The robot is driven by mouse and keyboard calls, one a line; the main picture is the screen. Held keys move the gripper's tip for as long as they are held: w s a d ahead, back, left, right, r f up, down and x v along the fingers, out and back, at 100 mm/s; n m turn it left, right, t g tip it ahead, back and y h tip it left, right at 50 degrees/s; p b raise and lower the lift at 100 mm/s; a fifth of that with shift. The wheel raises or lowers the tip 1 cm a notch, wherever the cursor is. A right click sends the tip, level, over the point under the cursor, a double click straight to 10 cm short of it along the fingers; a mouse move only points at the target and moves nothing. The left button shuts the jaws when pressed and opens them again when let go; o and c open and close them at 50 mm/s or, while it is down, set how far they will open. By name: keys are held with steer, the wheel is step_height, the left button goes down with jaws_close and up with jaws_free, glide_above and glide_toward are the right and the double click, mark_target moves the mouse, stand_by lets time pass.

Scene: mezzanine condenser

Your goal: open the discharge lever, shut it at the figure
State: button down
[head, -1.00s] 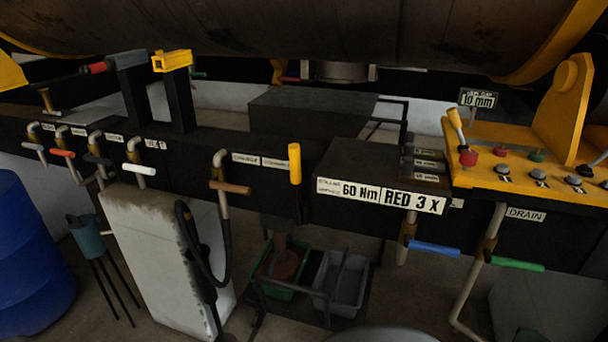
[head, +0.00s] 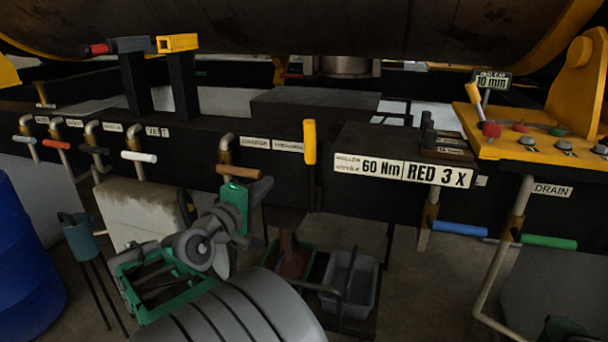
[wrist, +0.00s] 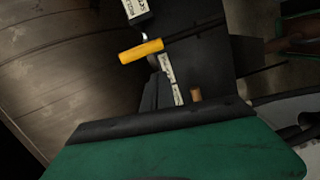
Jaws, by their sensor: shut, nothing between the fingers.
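A yellow lever handle (head: 309,142) stands upright on the black beam in the head view, beside two small white labels (head: 272,145) too small to read surely. It also shows in the wrist view (wrist: 141,51), lying nearly level there. I cannot tell for sure which handle is the discharge lever. A brown handle (head: 244,171) lies level on a pipe to its left. My gripper (head: 236,203) is in front of the beam, just below the brown handle, shut and empty. It appears apart from the yellow lever. Its green body (wrist: 175,150) fills the bottom of the wrist view; its fingertips are not clear.
Signs read "60 Nm" and "RED 3 X" (head: 439,174), and "10 mm" (head: 491,83). Blue (head: 460,228) and green (head: 548,241) handles hang at right; white (head: 138,156) and other handles are at left. A grey bin (head: 350,278) stands below. A blue drum (head: 25,250) is at left.

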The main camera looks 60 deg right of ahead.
mark_target(307, 145)
steer(key=shift+g+h, duration=0.5)
steer(key=shift+h, duration=0.2)
steer(key=d+r+p, duration=0.1)
steer(key=d, duration=0.4)
steer(key=s+d+r+p, duration=0.1)
steer(key=d, duration=0.3)
steer(key=s+d+r+p, duration=0.1)
steer(key=d, duration=0.4)
steer(key=shift+s+d+r, duration=0.15)
steer(key=shift+d+r, duration=0.05)
steer(key=shift+d, duration=0.15)
